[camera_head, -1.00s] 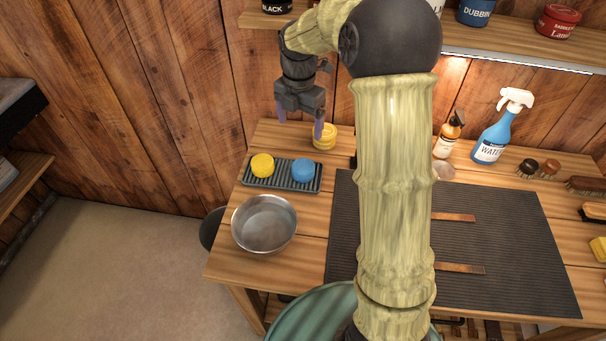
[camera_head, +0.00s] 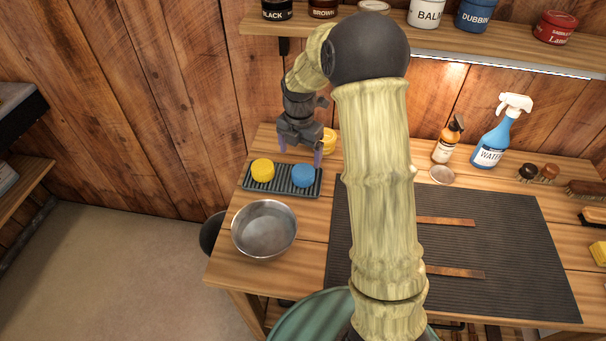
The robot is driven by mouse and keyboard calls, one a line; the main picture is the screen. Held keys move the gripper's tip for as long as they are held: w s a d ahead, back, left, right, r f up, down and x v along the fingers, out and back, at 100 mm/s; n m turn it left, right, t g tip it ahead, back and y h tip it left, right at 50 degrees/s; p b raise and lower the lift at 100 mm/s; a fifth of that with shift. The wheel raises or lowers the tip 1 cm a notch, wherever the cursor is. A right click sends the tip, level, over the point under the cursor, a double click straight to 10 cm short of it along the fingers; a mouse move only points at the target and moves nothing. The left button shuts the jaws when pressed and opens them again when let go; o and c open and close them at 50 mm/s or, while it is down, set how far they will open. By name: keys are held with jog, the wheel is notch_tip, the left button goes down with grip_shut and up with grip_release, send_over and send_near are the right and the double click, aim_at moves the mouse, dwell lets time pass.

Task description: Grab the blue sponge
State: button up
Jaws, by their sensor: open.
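The blue sponge (camera_head: 303,175) is round and sits on the right half of a dark ribbed tray (camera_head: 283,188) at the left of the workbench. A round yellow sponge (camera_head: 262,170) sits beside it on the tray's left half. My gripper (camera_head: 300,162) points downward with its purple-grey fingers apart, just above and behind the blue sponge in the picture. Nothing shows between the fingers. I cannot tell the exact height of the fingertips over the sponge.
A metal bowl (camera_head: 264,230) stands in front of the tray. A yellow tin (camera_head: 328,142) stands close behind my gripper. A dark ribbed mat (camera_head: 480,250) with two leather strips covers the bench to the right. A spray bottle (camera_head: 493,140) and an amber bottle (camera_head: 446,143) stand at the back.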

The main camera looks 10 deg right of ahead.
aim_at(303, 170)
notch_tip(303, 170, down, 3)
jog(key=shift+f, duration=0.15)
jog(key=shift+f, duration=0.1)
jog(key=f, duration=0.3)
jog(key=d+f+p, duration=0.1)
jog(key=f, duration=0.1)
dwell(0.3)
jog(key=shift+c, duration=0.2)
jog(key=c, duration=1)
